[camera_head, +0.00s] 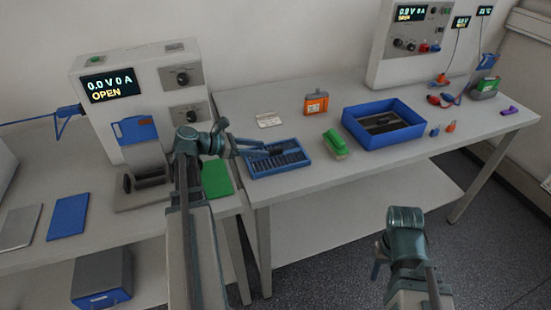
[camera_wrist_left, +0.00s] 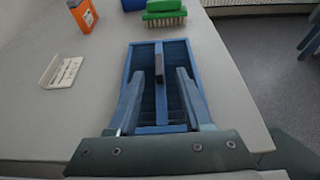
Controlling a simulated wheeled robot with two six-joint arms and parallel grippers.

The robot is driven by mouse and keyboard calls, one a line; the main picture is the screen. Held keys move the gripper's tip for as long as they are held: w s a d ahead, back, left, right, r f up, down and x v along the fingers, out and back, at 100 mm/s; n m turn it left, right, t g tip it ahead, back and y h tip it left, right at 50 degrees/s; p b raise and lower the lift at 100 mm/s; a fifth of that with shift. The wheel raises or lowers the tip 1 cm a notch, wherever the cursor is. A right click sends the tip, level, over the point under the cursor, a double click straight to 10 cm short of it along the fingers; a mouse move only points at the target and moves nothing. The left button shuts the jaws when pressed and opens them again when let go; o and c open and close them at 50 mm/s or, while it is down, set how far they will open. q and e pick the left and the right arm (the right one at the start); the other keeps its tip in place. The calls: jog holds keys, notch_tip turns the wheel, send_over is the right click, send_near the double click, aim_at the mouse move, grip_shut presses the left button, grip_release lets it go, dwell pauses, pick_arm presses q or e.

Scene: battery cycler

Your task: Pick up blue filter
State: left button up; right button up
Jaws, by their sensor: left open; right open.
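A blue slotted frame (camera_head: 284,168) with dark slats, the likeliest blue filter, lies flat on the right table near its left edge. My left gripper (camera_head: 270,150) is over this frame. Its fingers are open in the left wrist view (camera_wrist_left: 160,78), one on each side of the middle bar; contact cannot be told. My right gripper (camera_head: 380,262) is open, low at the front right and away from the table; its fingertips are hard to make out.
A green brush (camera_head: 336,144), an orange container (camera_head: 316,103), a white label piece (camera_head: 269,120) and a blue bin (camera_head: 383,124) stand nearby. A cycler (camera_head: 140,65) stands left. A blue panel (camera_head: 68,216) and green panel (camera_head: 217,178) lie on the left table.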

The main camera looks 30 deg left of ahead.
aim_at(271, 150)
pick_arm(q)
jog(key=b+x, duration=0.1)
jog(key=x, duration=0.1)
jog(key=b+x, duration=0.1)
jog(key=x, duration=0.1)
jog(key=shift+w+a+f, duration=0.1)
jog(key=shift+f, duration=0.25)
jog(key=shift+w+d, duration=0.3)
jog(key=shift+w, duration=0.05)
jog(key=shift+c, duration=0.3)
grip_shut()
